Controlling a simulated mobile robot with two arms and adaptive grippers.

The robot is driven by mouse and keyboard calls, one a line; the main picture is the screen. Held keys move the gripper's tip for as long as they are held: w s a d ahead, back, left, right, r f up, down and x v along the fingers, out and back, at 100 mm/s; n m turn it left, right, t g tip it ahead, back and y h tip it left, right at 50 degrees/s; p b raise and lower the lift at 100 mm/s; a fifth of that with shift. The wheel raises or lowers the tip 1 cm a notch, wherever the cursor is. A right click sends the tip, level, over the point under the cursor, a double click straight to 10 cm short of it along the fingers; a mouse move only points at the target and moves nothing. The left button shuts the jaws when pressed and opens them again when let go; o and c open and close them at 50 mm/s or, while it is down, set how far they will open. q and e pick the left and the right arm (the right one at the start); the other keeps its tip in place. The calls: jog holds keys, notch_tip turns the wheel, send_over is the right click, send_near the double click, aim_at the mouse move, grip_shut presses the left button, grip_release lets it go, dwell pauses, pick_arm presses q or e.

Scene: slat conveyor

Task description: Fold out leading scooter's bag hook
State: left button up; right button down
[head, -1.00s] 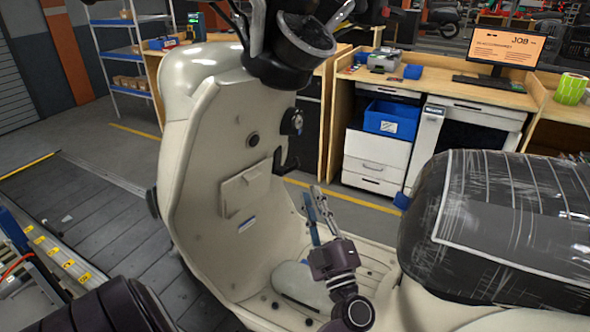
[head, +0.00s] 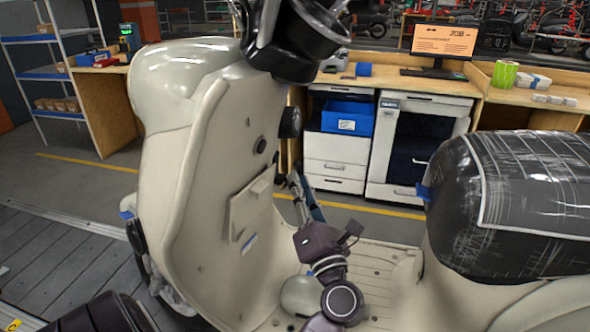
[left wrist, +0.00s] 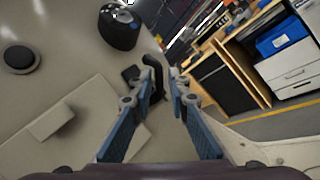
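The leading scooter's cream leg shield (head: 215,165) fills the middle of the head view. Its small black bag hook (head: 277,163) sits on the shield's right side, below the black round lock (head: 290,122), and is partly hidden. In the left wrist view the hook (left wrist: 158,86) shows as a dark curved piece between and just beyond the fingertips. Whether it is folded in or out I cannot tell. My left gripper (head: 294,182) points up at the hook from above the footboard. In the left wrist view its blue-padded fingers (left wrist: 166,82) are apart, holding nothing visible. My right gripper is not in view.
The handlebar stem (head: 300,40) overhangs the hook area. A wrapped dark seat (head: 520,200) bounds the right side. A raised panel (head: 250,205) is on the shield. A workbench with a blue bin (head: 348,117) stands behind. Open space lies above the footboard (head: 375,265).

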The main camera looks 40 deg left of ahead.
pick_arm(q)
jog(key=x, duration=0.3)
jog(key=shift+a+r+p, duration=0.1)
jog(key=shift+a+p, duration=0.1)
jog(key=shift+p, duration=0.15)
jog(key=shift+w+a, duration=0.1)
grip_shut()
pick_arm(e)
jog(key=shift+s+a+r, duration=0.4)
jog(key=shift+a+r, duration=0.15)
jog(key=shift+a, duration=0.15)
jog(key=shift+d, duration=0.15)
